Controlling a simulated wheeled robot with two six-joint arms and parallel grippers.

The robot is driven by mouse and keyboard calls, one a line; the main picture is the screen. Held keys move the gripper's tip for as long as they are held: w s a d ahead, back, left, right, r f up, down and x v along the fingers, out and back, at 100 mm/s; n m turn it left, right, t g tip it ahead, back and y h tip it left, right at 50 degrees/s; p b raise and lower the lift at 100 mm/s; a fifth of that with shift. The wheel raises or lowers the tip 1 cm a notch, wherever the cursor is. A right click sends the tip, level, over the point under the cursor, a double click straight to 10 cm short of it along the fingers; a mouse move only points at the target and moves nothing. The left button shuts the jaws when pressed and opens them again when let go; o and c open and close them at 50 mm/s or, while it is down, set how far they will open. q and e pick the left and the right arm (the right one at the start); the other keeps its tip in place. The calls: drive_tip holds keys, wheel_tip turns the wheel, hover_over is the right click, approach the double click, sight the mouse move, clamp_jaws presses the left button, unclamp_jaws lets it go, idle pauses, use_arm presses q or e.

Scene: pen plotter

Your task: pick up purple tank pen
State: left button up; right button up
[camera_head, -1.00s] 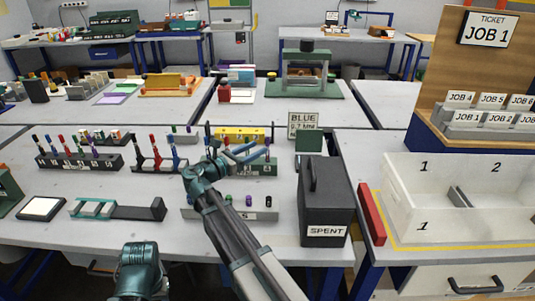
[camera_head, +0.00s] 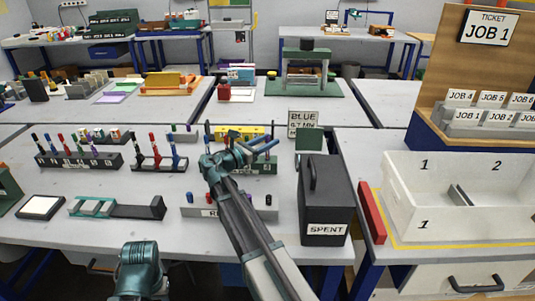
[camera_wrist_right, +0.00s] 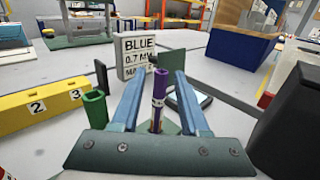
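The purple pen (camera_wrist_right: 158,97) stands upright in the right wrist view, between the two blue fingers of my right gripper (camera_wrist_right: 157,95). A gap shows on each side of the pen, so the gripper is open around it and not closed on it. In the head view my right gripper (camera_head: 258,147) is over the right end of the dark green pen rack (camera_head: 265,167), and I cannot make out the purple pen there. My left gripper is not in view; only a teal part of my left arm shows at the bottom.
A green cylinder (camera_wrist_right: 94,107) stands left of the fingers, near a yellow numbered block (camera_wrist_right: 45,107). Behind is a BLUE 0.7 MM sign (camera_wrist_right: 137,55). The dark SPENT box (camera_head: 325,200) stands close to the right of my right arm.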

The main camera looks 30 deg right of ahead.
clamp_jaws()
